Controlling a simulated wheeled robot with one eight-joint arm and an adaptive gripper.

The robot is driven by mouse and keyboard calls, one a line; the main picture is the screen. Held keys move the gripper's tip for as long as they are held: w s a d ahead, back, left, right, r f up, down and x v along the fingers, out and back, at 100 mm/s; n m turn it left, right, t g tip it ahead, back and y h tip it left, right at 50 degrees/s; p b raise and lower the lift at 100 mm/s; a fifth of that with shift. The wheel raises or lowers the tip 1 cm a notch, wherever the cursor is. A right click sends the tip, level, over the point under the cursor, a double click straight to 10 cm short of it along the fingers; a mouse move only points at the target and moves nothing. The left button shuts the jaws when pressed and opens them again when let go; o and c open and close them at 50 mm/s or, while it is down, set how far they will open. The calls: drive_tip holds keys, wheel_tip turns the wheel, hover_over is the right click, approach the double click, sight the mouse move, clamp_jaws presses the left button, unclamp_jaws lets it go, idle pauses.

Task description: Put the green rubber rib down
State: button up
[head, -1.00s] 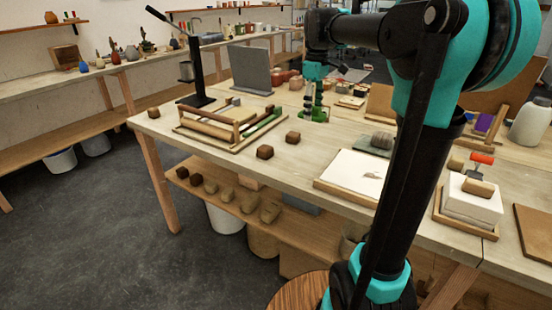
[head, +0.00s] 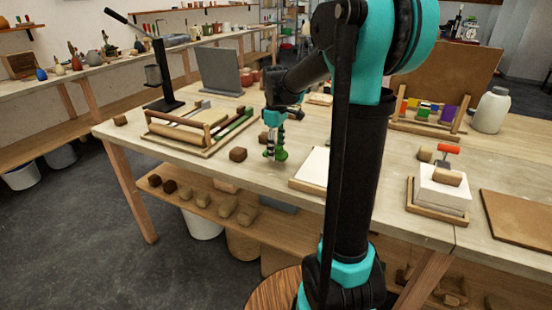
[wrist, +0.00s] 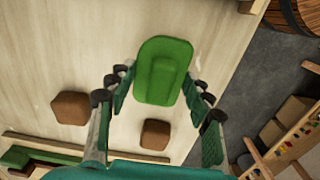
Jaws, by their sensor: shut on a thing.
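The green rubber rib (wrist: 163,68) is a rounded flat slab with a raised middle in the wrist view. My gripper (wrist: 161,84) has its fingers on both sides of it and is shut on it. In the head view my gripper (head: 274,145) points down near the table's front edge, with the green rib (head: 281,155) at its fingertips. Pale wooden tabletop (head: 222,172) lies below the rib. I cannot tell whether the rib touches the wood.
A brown block (head: 238,154) sits just left of my gripper. A wooden frame rack (head: 190,130) stands farther left, and a white slab (head: 312,168) on a board lies to the right. In the wrist view two brown blocks (wrist: 71,107) (wrist: 156,134) lie near the fingers.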

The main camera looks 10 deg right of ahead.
sight(276, 165)
drive_tip(key=shift+f, duration=2)
drive_tip(key=o, duration=1.2)
drive_tip(key=shift+f, duration=0.1)
drive_tip(key=shift+o, duration=0.2)
wheel_tip(276, 165, up, 12)
drive_tip(key=shift+r, duration=0.15)
